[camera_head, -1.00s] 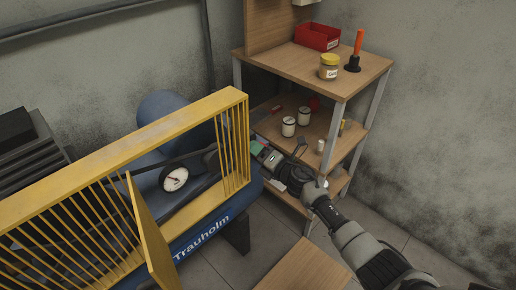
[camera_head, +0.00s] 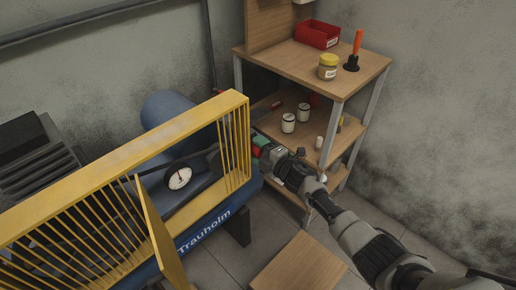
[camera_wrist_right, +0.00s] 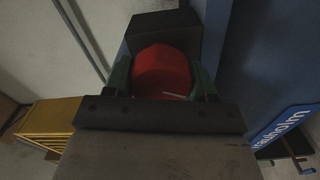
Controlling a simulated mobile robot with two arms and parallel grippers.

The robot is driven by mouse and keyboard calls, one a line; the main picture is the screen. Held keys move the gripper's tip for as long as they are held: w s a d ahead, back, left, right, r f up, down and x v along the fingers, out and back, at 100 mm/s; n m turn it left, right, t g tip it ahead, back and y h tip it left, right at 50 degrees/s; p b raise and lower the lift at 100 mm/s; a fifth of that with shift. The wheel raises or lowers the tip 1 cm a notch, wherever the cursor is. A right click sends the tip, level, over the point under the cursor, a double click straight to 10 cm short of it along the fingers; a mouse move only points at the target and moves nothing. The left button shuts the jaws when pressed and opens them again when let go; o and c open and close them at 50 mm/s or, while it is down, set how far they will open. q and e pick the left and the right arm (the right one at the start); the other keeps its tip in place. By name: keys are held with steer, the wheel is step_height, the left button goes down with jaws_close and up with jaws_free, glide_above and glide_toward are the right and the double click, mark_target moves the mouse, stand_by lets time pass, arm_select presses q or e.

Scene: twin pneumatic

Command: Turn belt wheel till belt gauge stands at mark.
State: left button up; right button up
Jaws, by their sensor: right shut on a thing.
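The belt gauge (camera_head: 178,178) is a round white dial with a dark rim and needle, behind the yellow guard (camera_head: 150,232) of the blue machine. Its needle and mark are too small to read surely. My right gripper (camera_head: 258,147) is at the guard's right end, beside the machine. In the right wrist view its green fingers (camera_wrist_right: 162,82) are shut on a red round knob (camera_wrist_right: 162,68), which appears to be the belt wheel. The knob sits in front of a dark block (camera_wrist_right: 165,28). My left gripper is not in view.
A wooden shelf unit (camera_head: 290,62) with a red bin (camera_head: 317,35), a yellow-lidded jar (camera_head: 328,67) and white cans stands right behind my right arm. A yellow guard panel (camera_head: 160,235) stands out at the front. A wooden surface (camera_head: 298,264) lies low in front.

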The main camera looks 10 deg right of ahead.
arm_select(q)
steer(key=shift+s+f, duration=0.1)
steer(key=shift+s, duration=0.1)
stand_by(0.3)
arm_select(e)
steer(key=o, duration=0.9)
steer(key=shift+s+d, duration=0.1)
steer(key=shift+s+d, duration=0.25)
steer(key=shift+s, duration=0.05)
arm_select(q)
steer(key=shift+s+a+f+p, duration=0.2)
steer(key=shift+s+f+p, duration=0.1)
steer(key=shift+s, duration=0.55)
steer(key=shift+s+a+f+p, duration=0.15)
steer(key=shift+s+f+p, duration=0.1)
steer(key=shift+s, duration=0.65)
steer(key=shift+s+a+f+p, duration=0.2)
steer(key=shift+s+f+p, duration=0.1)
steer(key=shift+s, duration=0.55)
arm_select(e)
steer(key=shift+v, duration=4.95)
